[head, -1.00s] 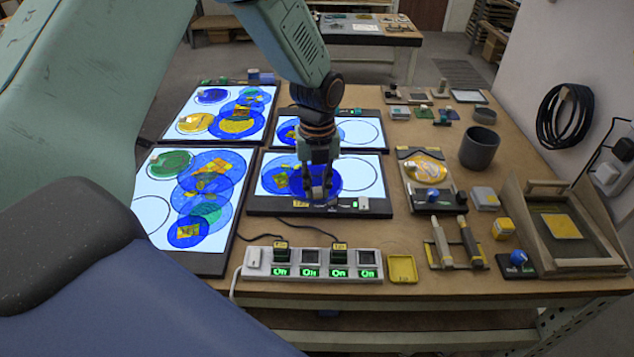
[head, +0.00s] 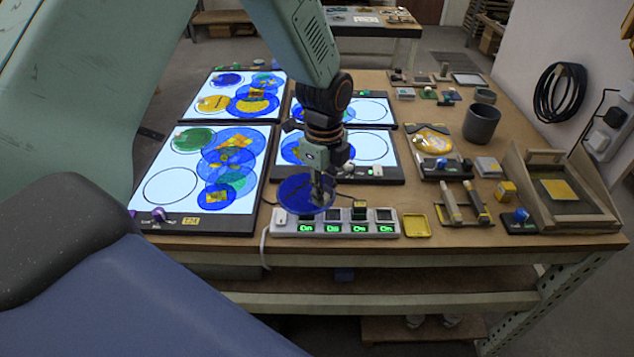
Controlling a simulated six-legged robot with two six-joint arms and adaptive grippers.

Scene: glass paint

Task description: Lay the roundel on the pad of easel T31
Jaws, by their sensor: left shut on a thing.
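A translucent blue roundel (head: 297,195) is held in my left gripper (head: 321,190), which is shut on its right side. The roundel hangs above the far left of the power strip and the gap in front of the middle light panels. Four black-framed light panels stand on the bench; the front left one (head: 170,205) has an empty ring outline at its near left and overlapping coloured discs at its right. It bears a yellow tag (head: 190,221) too small to read surely. I cannot tell which is easel T31. My right gripper is not in view.
A white power strip (head: 335,230) with green lit displays lies near the front edge, a yellow dish (head: 416,226) beside it. A dark cup (head: 481,124), a wooden tray (head: 597,205) and small blocks crowd the right. Black cables run behind the strip.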

